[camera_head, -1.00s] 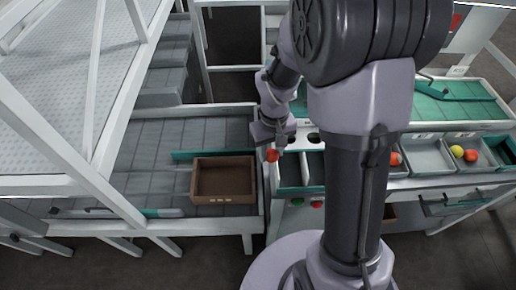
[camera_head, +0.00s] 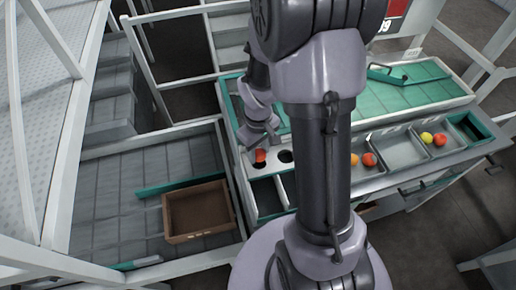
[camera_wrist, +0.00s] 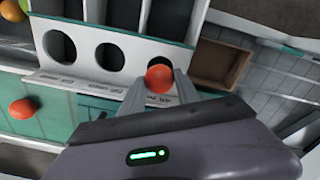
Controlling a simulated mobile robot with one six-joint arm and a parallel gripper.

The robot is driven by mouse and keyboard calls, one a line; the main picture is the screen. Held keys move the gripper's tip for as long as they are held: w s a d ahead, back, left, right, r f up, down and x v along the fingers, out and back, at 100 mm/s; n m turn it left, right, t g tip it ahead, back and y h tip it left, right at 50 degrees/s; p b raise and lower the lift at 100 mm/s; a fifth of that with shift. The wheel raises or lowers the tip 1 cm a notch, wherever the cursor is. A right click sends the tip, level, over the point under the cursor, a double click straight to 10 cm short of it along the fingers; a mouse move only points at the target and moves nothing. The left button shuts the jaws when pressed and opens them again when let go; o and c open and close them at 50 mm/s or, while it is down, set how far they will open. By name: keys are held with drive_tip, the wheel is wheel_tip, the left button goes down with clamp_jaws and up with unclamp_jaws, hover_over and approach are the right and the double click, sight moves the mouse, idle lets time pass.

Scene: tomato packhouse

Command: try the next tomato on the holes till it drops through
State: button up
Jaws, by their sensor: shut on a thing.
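My gripper (camera_wrist: 160,86) is shut on a red-orange tomato (camera_wrist: 159,77). In the wrist view the tomato covers part of the rightmost hole in the pale hole plate (camera_wrist: 86,48). Whether it touches the rim cannot be told. Two other round dark holes, a middle one (camera_wrist: 110,57) and a larger-looking left one (camera_wrist: 60,46), show clear. In the head view the held tomato (camera_head: 261,157) is at the plate's left end, beside a dark hole (camera_head: 286,156); my arm hides the plate's right part. Another orange-red tomato (camera_wrist: 23,108) lies on the green surface.
A brown crate (camera_head: 166,222) stands on the grey tiled table at left. Grey bins right of my arm hold red, orange and yellow tomatoes (camera_head: 427,138). A green-topped table (camera_head: 425,80) lies behind. Open bins (camera_head: 266,194) sit in front of the plate.

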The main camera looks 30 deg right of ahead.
wheel_tip(320, 180, down, 2)
drive_tip(key=shift+f+b, duration=0.15)
drive_tip(key=shift+b, duration=0.5)
drive_tip(key=o, duration=1)
idle(0.7)
wheel_tip(320, 180, up, 7)
drive_tip(key=p, duration=0.6)
drive_tip(key=shift+r, duration=0.2)
drive_tip(key=shift+f, duration=0.1)
